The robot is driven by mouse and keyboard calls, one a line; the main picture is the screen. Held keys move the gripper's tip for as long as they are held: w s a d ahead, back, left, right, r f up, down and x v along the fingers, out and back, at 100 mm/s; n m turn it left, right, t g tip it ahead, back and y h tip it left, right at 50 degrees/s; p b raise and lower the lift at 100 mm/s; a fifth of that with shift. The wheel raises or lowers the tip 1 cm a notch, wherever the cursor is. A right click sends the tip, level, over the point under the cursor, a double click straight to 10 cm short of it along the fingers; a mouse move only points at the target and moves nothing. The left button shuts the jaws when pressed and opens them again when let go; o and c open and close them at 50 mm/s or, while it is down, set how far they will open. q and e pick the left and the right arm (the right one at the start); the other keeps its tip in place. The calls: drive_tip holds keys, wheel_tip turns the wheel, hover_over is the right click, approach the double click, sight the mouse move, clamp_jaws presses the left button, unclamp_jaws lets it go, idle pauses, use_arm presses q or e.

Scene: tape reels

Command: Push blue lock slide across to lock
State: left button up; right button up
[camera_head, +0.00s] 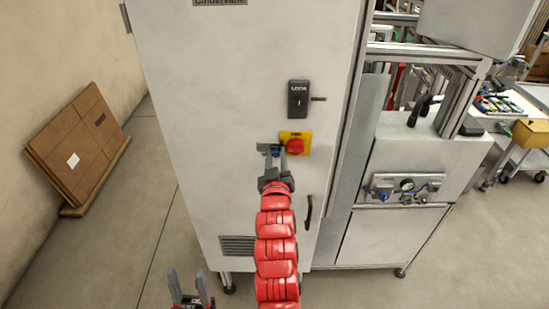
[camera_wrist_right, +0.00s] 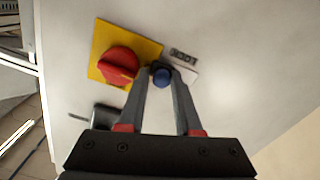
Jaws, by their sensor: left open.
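The blue lock slide (camera_wrist_right: 162,77) is a small round blue knob on a grey plate (camera_wrist_right: 184,68) on the cabinet front. In the head view the blue knob (camera_head: 275,153) shows left of the red rotary switch (camera_head: 295,146) on its yellow plate. My right gripper (camera_head: 275,155) is at the knob, one finger on each side. In the right wrist view its fingers (camera_wrist_right: 163,80) are partly closed and the knob fills the gap between the tips. My left gripper (camera_head: 188,287) is open and empty, low in front of the cabinet and away from it.
The tall grey cabinet (camera_head: 220,90) fills the middle. A black lock handle (camera_head: 298,98) is above the switch, and a dark door handle (camera_head: 308,212) is below right. Flat cardboard (camera_head: 80,145) leans on the left wall. The floor at left is clear.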

drive_tip(key=o, duration=0.3)
drive_tip(key=shift+d, duration=0.15)
idle(0.5)
